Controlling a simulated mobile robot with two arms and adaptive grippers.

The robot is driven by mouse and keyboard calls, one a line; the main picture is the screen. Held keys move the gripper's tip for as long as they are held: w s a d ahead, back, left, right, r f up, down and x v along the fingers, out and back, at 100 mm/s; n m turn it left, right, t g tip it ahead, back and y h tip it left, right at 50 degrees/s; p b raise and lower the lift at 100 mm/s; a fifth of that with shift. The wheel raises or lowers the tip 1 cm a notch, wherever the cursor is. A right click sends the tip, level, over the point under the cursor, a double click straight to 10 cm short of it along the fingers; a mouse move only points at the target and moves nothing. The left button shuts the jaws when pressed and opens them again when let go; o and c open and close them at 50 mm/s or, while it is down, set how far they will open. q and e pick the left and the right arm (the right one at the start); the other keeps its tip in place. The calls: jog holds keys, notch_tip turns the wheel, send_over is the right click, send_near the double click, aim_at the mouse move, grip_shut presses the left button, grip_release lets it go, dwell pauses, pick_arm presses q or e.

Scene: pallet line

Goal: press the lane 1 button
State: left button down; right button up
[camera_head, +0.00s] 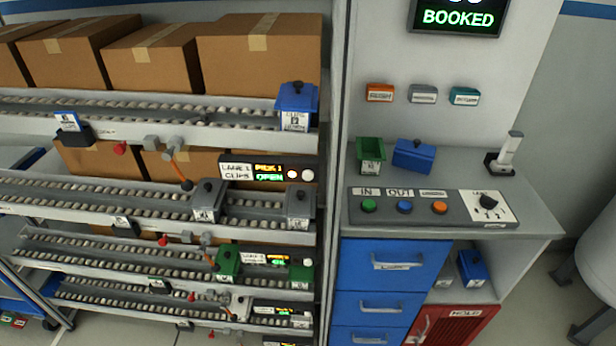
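The lane 1 panel (265,171) is on the rack's front rail, right of centre. Its label appears to read "LANE 1 CLIPS", and its lit display appears to read "PICK 1 OPEN". Two small pale round fittings sit at the panel's right end: a left one (292,174) and a right one (307,174). I cannot tell which is a button and which is a lamp. Neither of my grippers is in view, and nothing covers the panel.
Similar panels sit lower on the rack, one by a green bin (302,273). Grey bins (298,202) stand just below the lane 1 panel. Cardboard boxes (258,55) fill the top shelf.

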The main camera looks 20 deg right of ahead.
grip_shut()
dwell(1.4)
